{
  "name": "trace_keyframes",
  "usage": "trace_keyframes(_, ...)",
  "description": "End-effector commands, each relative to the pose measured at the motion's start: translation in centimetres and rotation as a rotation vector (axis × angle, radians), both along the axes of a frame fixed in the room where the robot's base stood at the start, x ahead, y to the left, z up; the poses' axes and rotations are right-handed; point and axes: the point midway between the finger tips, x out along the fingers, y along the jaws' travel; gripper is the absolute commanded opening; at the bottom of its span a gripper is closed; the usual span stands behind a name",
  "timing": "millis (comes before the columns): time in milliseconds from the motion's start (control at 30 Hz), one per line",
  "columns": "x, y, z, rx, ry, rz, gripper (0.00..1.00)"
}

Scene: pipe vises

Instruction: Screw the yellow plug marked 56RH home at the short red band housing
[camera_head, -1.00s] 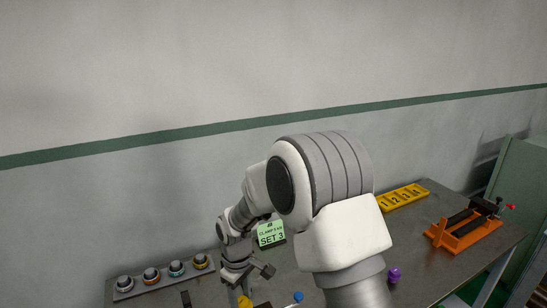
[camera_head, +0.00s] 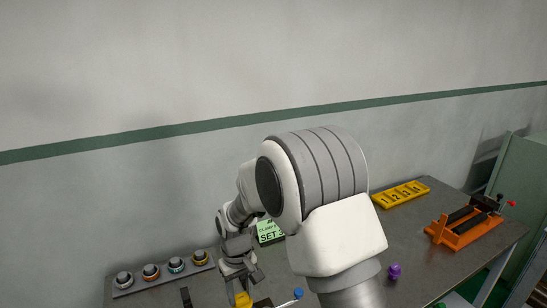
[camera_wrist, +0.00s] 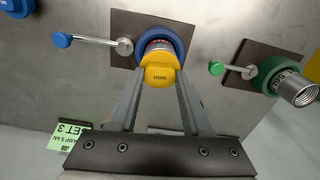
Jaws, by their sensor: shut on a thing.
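In the wrist view my gripper (camera_wrist: 160,80) is shut on the yellow plug (camera_wrist: 160,68), one finger on each side. Small dark lettering on the plug's face is too small to read surely. Directly behind the plug is a housing with a blue collar (camera_wrist: 178,43) and a thin red band (camera_wrist: 157,43). The plug is in line with its mouth and overlaps it; how deep it sits is hidden. In the head view my gripper (camera_head: 240,277) is low at the bench's front, with the yellow plug (camera_head: 243,299) beneath it.
A blue-knobbed lever (camera_wrist: 90,40) extends left from the housing. A green-collared housing (camera_wrist: 275,72) with a bare threaded end and green-knobbed lever (camera_wrist: 232,67) stands right. The head view shows a row of round fittings (camera_head: 151,271), a green sign (camera_head: 268,230) and an orange vise (camera_head: 462,230).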

Motion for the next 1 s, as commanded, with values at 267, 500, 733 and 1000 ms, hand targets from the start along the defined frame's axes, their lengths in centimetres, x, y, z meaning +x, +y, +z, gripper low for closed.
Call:
trace_keyframes(267,0.01,0.04,0.01,0.0,-0.001,-0.373,0.0)
trace_keyframes(500,0.03,0.03,0.08,0.001,-0.001,-0.688,0.0)
trace_keyframes(733,0.06,0.02,0.0,0.001,-0.002,-0.809,0.0)
trace_keyframes(1000,0.05,0.03,0.02,0.001,-0.001,-0.825,0.0)
